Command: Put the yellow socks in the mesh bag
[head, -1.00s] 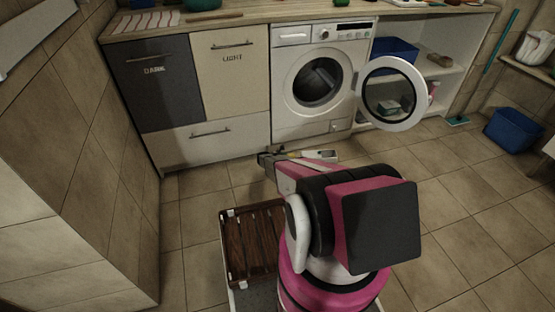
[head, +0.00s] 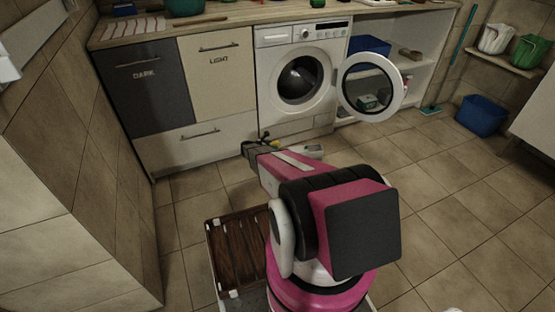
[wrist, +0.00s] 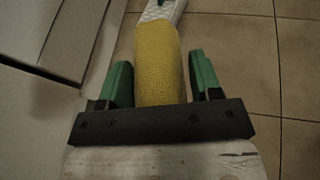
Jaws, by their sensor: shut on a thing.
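My gripper (head: 256,146) is in front of the washing machine, above the floor by the white drawer. In the wrist view its two green fingers (wrist: 160,68) stand either side of a long, textured yellow bundle, the yellow socks (wrist: 160,80). The gripper is shut on it. A patterned white piece (wrist: 160,10) shows beyond the yellow end; I cannot tell what it is. In the head view only a small yellow patch shows at the gripper tip. I cannot make out the mesh bag in either view.
The washing machine (head: 301,78) has its round door (head: 400,87) swung open to the right. Dark and light cabinet fronts (head: 219,72) stand left of it. A blue bucket (head: 482,116) is on the floor at right. A brown slatted crate (head: 238,255) is beside my arm.

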